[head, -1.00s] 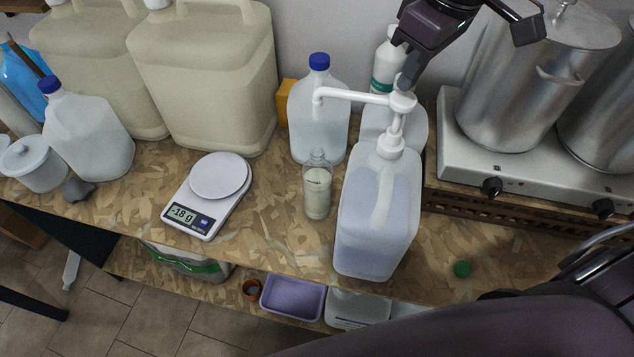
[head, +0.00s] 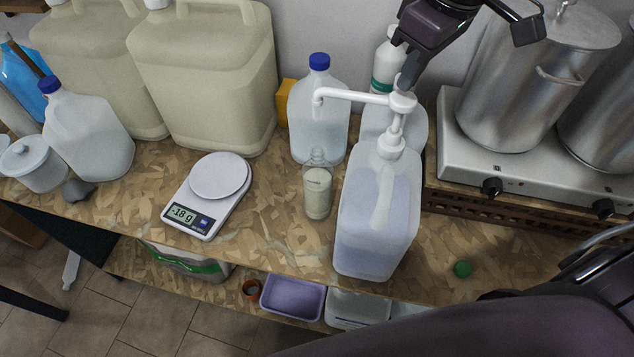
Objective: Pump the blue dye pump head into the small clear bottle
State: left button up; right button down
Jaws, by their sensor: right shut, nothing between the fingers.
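A translucent jug (head: 375,225) holding bluish liquid stands on the bench. A white pump head (head: 402,102) tops it, raised on its stem, with a long spout reaching left. The spout's tip (head: 318,97) is above the small clear bottle (head: 317,190). That bottle stands upright left of the jug and holds pale, cream-coloured contents. My right gripper (head: 404,84) is shut and empty, its fingertips just above or touching the top of the pump head; I cannot tell which. My left gripper is not in view.
A kitchen scale (head: 205,195) reading about -18 g lies left of the bottle. A blue-capped jug (head: 318,115) stands behind the bottle. Steel pots (head: 515,85) on a hot plate stand at right. A green cap (head: 462,269) lies on the bench.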

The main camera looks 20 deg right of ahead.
aim_at(408, 99)
jog(key=shift+f, duration=0.15)
jog(key=shift+f+b, duration=2.7)
jog(key=shift+f, duration=0.1)
jog(key=shift+r+p, duration=2.1)
jog(key=shift+r, duration=0.85)
jog(key=shift+f+b, duration=2.7)
jog(key=shift+f, duration=0.25)
jog(key=shift+r+p, duration=2.15)
jog(key=shift+r, duration=0.8)
notch_tip(408, 99, up, 6)
jog(key=p, duration=0.4)
